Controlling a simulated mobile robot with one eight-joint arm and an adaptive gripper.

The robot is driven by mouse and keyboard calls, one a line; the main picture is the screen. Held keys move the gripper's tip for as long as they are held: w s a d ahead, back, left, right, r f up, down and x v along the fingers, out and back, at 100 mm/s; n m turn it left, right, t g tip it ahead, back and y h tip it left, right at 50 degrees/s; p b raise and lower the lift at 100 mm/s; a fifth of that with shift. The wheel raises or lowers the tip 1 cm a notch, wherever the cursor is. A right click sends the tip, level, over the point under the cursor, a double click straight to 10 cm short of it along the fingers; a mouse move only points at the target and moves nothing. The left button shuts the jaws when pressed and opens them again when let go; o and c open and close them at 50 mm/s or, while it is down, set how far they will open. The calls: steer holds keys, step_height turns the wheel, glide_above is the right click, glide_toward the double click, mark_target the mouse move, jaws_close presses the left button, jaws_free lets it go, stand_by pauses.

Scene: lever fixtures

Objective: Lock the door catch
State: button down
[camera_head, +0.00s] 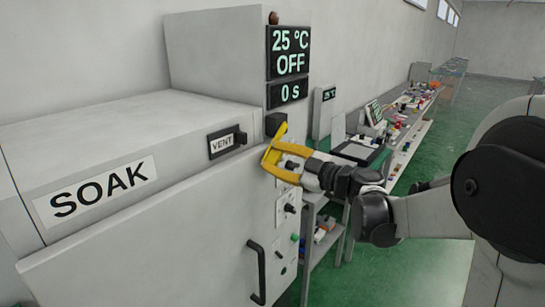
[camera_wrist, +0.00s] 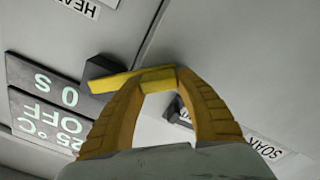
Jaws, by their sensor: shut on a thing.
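The door catch has a yellow lever (camera_head: 281,131) on a black block (camera_head: 275,121), on the oven's front just below the displays. In the wrist view, which is upside down, the lever (camera_wrist: 115,81) reaches from the black block (camera_wrist: 101,67) to my fingertips. My gripper (camera_head: 270,158) has orange-yellow fingers and is at the lever's end. In the wrist view, my gripper (camera_wrist: 158,79) is shut on that end. The fingertips cover part of the lever.
A VENT switch (camera_head: 227,142) sits left of my gripper. Knobs (camera_head: 290,208) line the panel below it. A cluttered bench (camera_head: 405,110) stands to the right, with green floor beyond.

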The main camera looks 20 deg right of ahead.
steer(key=shift+f, duration=0.1)
stand_by(0.4)
steer(key=c, duration=0.8)
jaws_free()
steer(key=shift+w, duration=0.1)
steer(key=v, duration=1.2)
